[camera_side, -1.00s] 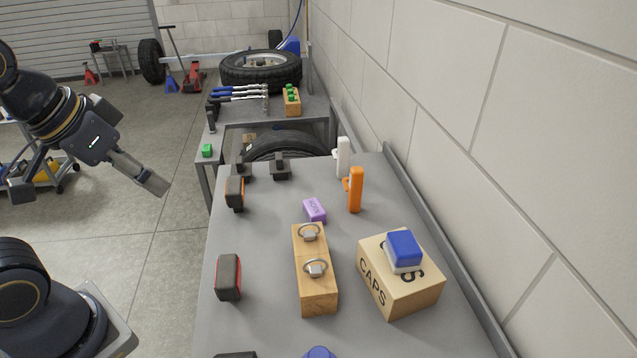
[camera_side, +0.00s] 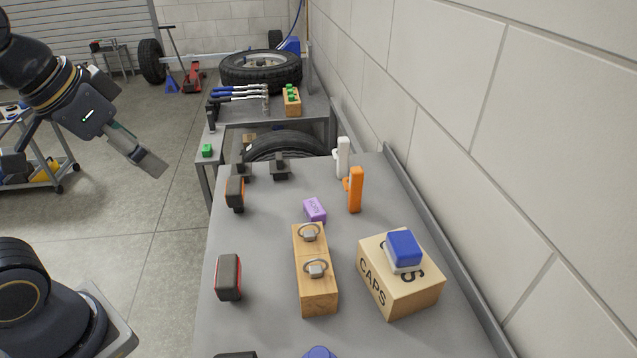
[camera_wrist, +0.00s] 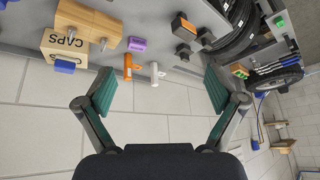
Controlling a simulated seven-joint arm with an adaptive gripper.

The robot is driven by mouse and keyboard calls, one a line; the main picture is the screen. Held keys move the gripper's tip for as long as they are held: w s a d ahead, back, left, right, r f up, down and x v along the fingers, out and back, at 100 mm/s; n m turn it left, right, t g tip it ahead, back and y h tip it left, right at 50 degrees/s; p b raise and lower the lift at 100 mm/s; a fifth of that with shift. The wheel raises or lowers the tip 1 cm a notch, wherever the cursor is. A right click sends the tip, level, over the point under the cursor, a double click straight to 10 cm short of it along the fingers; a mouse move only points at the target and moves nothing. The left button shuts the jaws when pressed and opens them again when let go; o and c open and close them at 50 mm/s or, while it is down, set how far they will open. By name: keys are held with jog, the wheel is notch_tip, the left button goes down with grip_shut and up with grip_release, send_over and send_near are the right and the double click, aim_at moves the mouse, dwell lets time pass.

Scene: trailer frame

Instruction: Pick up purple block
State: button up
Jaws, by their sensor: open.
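The purple block (camera_side: 315,210) lies on the grey bench, just beyond the far end of the wooden block with metal rings. My gripper (camera_side: 152,172) is up in the air left of the bench, well apart from the purple block. In the wrist view my gripper (camera_wrist: 160,92) has its two green-padded fingers spread wide with nothing between them.
An orange upright piece (camera_side: 355,190) and a white one (camera_side: 343,158) stand right of the purple block. The wooden block (camera_side: 318,285) sits nearer the camera. A CAPS box (camera_side: 415,295) stands to the right. The wall (camera_side: 450,120) borders the bench's right side.

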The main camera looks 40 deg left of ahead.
jog(key=w+d+r+m+g, duration=0.1)
jog(key=w+d+r+m, duration=0.1)
jog(key=w+r, duration=0.6)
jog(key=m+g, duration=0.3)
jog(key=g, duration=0.1)
send_over(314, 206)
notch_tip(314, 206, down, 14)
jog(key=r, duration=0.1)
jog(key=shift+g, duration=0.4)
jog(key=f, duration=1.4)
jog(key=shift+s+d+f, duration=0.25)
jog(key=shift+f, duration=0.05)
jog(key=f, duration=0.5)
jog(key=shift+w+a+f, duration=0.2)
jog(key=shift+f, duration=0.1)
jog(key=shift+c, duration=0.4)
jog(key=c, duration=1.2)
